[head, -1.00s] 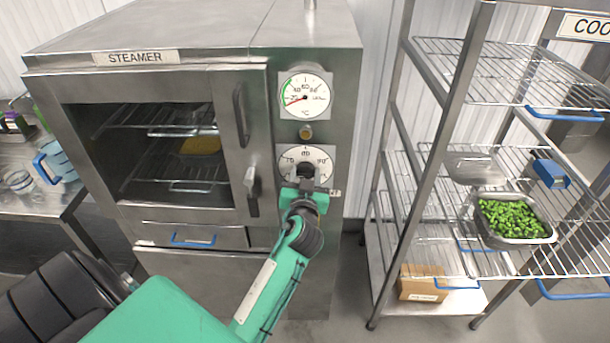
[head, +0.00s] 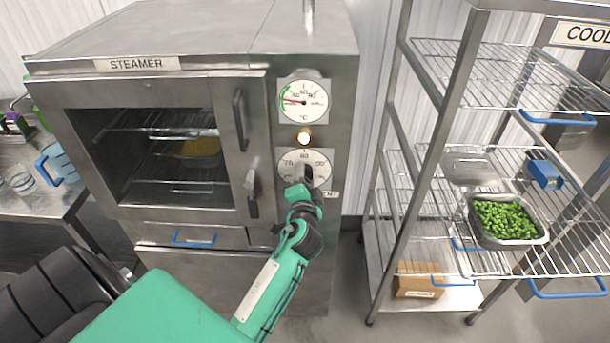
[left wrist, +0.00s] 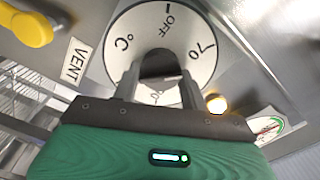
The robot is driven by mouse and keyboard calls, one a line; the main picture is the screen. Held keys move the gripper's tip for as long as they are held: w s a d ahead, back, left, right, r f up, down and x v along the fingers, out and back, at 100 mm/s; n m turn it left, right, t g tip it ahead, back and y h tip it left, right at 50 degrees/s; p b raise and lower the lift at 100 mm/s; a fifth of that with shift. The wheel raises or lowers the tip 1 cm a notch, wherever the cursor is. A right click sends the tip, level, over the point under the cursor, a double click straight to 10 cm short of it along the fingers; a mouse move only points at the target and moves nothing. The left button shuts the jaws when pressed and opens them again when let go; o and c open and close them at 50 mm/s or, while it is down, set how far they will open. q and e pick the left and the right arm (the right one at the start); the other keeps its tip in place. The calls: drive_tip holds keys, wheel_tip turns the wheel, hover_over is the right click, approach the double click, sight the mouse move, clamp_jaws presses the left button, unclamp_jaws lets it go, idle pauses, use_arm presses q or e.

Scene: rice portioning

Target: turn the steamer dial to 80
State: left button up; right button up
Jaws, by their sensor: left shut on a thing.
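The steamer (head: 190,120) stands in front of me with its door shut. Its white dial (head: 287,168) is on the right panel, with 80 printed at the top and 70 at the left. My left gripper (head: 305,181) is shut on the dark knob (head: 307,171) in the dial's middle. In the left wrist view both fingers straddle the knob (left wrist: 160,66), and the dial face (left wrist: 195,30) shows OFF and 70. The knob's pointer is hard to make out. The indicator lamp (head: 304,137) above the dial is lit. My right gripper is out of view.
A temperature gauge (head: 303,102) sits above the lamp, its needle low at the left. The door handle (head: 240,119) and latch (head: 251,190) are left of the dial. A wire rack (head: 455,95) with a pan of peas (head: 507,220) stands at the right.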

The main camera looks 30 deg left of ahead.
use_arm(q)
drive_tip(key=m+p, duration=0.3)
drive_tip(key=m, duration=0.5)
drive_tip(key=shift+f+m+p, duration=0.15)
drive_tip(key=shift+m+p, duration=0.15)
idle(0.5)
drive_tip(key=o, duration=1)
